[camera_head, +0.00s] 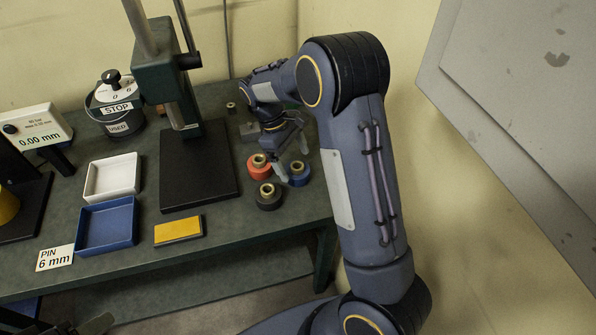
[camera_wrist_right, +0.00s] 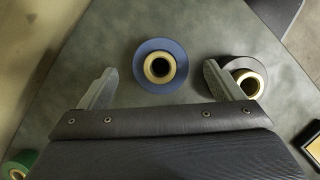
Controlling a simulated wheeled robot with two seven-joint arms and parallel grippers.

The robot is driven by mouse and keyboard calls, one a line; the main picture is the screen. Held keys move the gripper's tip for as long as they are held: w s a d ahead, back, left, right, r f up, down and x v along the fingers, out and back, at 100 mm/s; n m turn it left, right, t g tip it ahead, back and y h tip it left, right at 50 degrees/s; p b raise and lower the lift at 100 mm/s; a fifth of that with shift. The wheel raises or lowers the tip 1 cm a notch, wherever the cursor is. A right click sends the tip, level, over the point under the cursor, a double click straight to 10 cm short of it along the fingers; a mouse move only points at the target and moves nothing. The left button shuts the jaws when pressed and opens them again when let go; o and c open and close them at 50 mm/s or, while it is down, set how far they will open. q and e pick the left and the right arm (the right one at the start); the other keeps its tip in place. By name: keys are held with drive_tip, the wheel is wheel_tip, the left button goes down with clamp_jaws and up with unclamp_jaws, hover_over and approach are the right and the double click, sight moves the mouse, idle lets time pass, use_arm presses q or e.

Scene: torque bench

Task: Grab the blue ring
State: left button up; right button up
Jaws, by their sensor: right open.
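The blue ring (camera_head: 300,179) lies flat near the right end of the bench, with a brass-coloured core standing in its middle. In the right wrist view the blue ring (camera_wrist_right: 160,84) lies between and slightly beyond the open fingertips, touching neither. My right gripper (camera_head: 290,152) is open and empty, pointing down just behind the blue ring; it also shows in the wrist view (camera_wrist_right: 158,70). At the lower left edge of the head view, a dark grey shape (camera_head: 95,325) may be part of my left gripper; its jaws cannot be made out.
A red ring (camera_head: 259,173) and a dark ring (camera_head: 268,203) stand close by; the dark one (camera_wrist_right: 230,70) is beside the right-hand finger. A green ring (camera_wrist_right: 20,160) shows at lower left. A black press base (camera_head: 198,185), blue tray (camera_head: 107,244) and white tray (camera_head: 112,191) stand left.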

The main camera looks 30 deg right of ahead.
sight(296, 164)
drive_tip(key=x, duration=0.3)
drive_tip(key=shift+s+f, duration=0.1)
drive_tip(key=shift+f, duration=0.15)
drive_tip(key=shift+d+r, duration=0.1)
drive_tip(key=c, duration=1.6)
drive_tip(key=shift+o, duration=0.2)
